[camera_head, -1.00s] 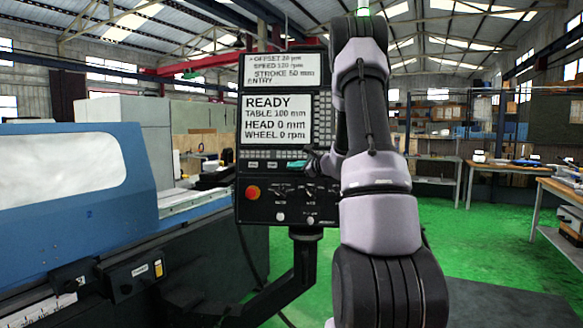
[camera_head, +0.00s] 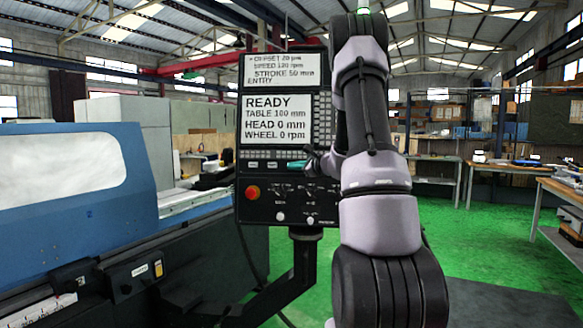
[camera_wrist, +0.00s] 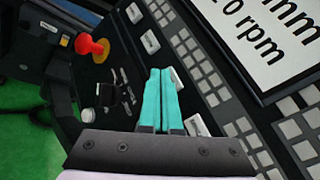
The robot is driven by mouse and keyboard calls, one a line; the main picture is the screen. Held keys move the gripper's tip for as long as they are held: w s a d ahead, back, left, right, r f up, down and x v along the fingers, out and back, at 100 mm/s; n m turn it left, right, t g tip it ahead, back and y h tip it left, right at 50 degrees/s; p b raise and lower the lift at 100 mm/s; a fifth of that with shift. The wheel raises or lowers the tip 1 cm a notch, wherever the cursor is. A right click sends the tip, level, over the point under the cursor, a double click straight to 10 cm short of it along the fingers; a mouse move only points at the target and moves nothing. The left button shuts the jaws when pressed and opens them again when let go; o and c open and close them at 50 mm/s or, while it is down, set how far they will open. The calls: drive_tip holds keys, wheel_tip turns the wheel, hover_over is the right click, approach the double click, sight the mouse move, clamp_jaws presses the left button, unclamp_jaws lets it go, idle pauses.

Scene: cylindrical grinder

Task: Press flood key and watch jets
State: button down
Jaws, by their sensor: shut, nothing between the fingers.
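The control panel (camera_head: 245,206) stands upright ahead, with a screen (camera_head: 277,117) reading READY and WHEEL 0 rpm. My gripper (camera_head: 292,164) is at the row of keys below the screen, partly hidden by my arm. In the wrist view, my gripper's teal fingers (camera_wrist: 160,72) are shut together with nothing between them. Their tips are close to a pale key (camera_wrist: 175,78); I cannot tell whether they touch it. Another pale key (camera_wrist: 150,42) lies farther along the row. The key labels are unreadable, so I cannot tell which is the flood key. No jets are visible.
A red stop button (camera_head: 252,192) sticks out of the panel below the keys; it also shows in the wrist view (camera_wrist: 90,46). The blue grinder (camera_head: 60,190) fills the left side. Workbenches (camera_head: 560,190) stand at the right, with open green floor between.

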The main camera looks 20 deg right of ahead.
drive_tip(key=shift+s+a, duration=0.15)
drive_tip(key=shift+s, duration=0.1)
drive_tip(key=s, duration=0.1)
drive_tip(key=s+a, duration=0.1)
drive_tip(key=s+a+r, duration=0.1)
drive_tip(key=s, duration=0.1)
drive_tip(key=shift+s+a, duration=0.1)
drive_tip(key=shift+a, duration=0.1)
idle(0.3)
idle(0.6)
